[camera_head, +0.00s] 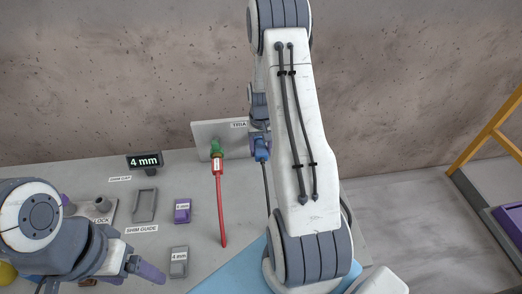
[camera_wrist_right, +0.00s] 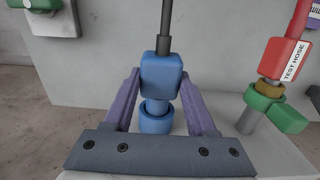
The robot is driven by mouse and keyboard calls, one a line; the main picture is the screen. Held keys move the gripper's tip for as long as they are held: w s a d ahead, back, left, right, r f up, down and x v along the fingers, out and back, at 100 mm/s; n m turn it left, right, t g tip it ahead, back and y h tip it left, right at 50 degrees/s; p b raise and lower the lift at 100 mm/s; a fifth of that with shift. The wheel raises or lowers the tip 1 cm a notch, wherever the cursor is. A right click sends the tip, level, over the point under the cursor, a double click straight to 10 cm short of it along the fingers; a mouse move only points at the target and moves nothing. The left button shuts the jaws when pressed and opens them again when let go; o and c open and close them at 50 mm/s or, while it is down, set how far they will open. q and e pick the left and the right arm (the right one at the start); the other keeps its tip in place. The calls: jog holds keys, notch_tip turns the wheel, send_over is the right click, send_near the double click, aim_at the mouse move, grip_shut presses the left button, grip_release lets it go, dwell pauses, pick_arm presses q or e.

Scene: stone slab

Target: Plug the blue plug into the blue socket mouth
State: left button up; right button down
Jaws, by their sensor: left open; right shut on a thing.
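The blue plug (camera_wrist_right: 161,76) sits between the purple fingers of my right gripper (camera_wrist_right: 160,88), which is shut on it. Its dark cable leaves the plug at the top of the wrist view. The plug (camera_head: 261,150) also shows in the head view, in front of the upright panel, with its cable hanging down. The blue socket mouth (camera_wrist_right: 155,122) is just below the plug in the wrist view, in line with it. I cannot tell how deep the plug is in it. My right arm hides part of this area in the head view. My left gripper (camera_head: 128,276) is open and empty at lower left.
A red test hose (camera_head: 221,205) joins a green socket (camera_head: 215,148) on the grey panel (camera_head: 203,132), beside the blue plug. A 4 mm display (camera_head: 145,162), a shim guide (camera_head: 144,205) and purple (camera_head: 182,212) and grey (camera_head: 178,262) blocks lie left on the slab.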

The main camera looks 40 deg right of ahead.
aim_at(260, 144)
jog(key=shift+w+d, duration=0.3)
jog(key=shift+w, duration=0.2)
jog(key=shift+w+d, duration=0.25)
jog(key=shift+w, duration=0.2)
jog(key=shift+c, duration=0.6)
grip_release()
notch_tip(260, 144, up, 10)
jog(key=b, duration=0.3)
jog(key=shift+f, duration=0.1)
jog(key=shift+r, duration=0.4)
